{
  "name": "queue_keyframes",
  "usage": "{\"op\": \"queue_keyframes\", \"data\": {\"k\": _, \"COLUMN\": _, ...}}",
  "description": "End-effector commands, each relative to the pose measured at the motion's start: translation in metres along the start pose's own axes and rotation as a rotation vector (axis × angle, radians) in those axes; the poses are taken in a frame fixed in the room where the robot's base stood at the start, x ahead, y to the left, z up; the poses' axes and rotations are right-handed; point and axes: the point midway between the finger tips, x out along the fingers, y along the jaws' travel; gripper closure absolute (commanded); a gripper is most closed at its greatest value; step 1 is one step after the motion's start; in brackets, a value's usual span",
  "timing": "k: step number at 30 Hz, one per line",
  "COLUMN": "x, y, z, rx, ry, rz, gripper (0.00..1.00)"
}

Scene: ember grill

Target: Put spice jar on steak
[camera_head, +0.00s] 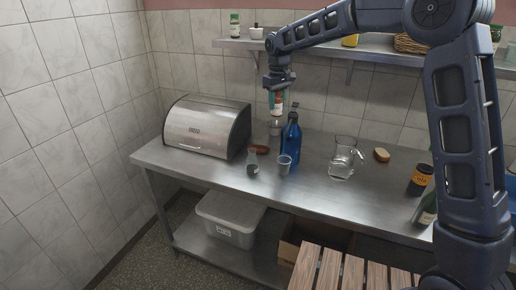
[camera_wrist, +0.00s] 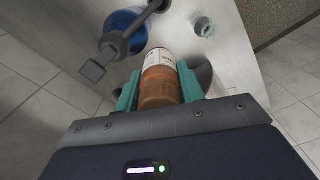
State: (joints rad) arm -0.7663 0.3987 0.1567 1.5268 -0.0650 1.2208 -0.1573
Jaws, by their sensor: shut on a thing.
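My gripper (camera_head: 278,92) is shut on the spice jar (camera_head: 278,103), holding it above the counter behind the blue bottle. In the wrist view the jar (camera_wrist: 160,78) has orange-brown contents and a white label, and sits between the teal fingers of my gripper (camera_wrist: 158,90). A small reddish-brown piece, which looks like the steak (camera_head: 260,149), lies on the counter just right of the bread bin. It is below and left of the held jar. I cannot make out the steak in the wrist view.
A blue bottle (camera_head: 291,140) with a dark top stands close by; it shows in the wrist view (camera_wrist: 124,28). A metal cup (camera_head: 275,128), small glasses (camera_head: 284,164) and (camera_head: 252,162), a pitcher (camera_head: 343,158) and the bread bin (camera_head: 207,127) surround the area. A shelf (camera_head: 375,53) runs above.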

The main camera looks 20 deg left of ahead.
Motion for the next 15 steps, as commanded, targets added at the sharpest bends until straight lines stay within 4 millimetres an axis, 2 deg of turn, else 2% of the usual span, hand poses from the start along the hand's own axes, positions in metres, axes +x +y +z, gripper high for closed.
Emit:
{"op": "queue_keyframes", "data": {"k": 1, "x": 0.001, "y": 0.001, "z": -0.016, "rx": -0.003, "ry": 0.000, "rz": -0.001, "gripper": 0.87}}
{"op": "queue_keyframes", "data": {"k": 6, "x": 0.002, "y": 0.004, "z": -0.061, "rx": -0.007, "ry": 0.000, "rz": -0.002, "gripper": 0.87}}
{"op": "queue_keyframes", "data": {"k": 12, "x": 0.004, "y": 0.006, "z": -0.101, "rx": -0.011, "ry": 0.000, "rz": -0.001, "gripper": 0.87}}
{"op": "queue_keyframes", "data": {"k": 15, "x": 0.006, "y": 0.007, "z": -0.113, "rx": -0.010, "ry": 0.001, "rz": -0.001, "gripper": 0.87}}
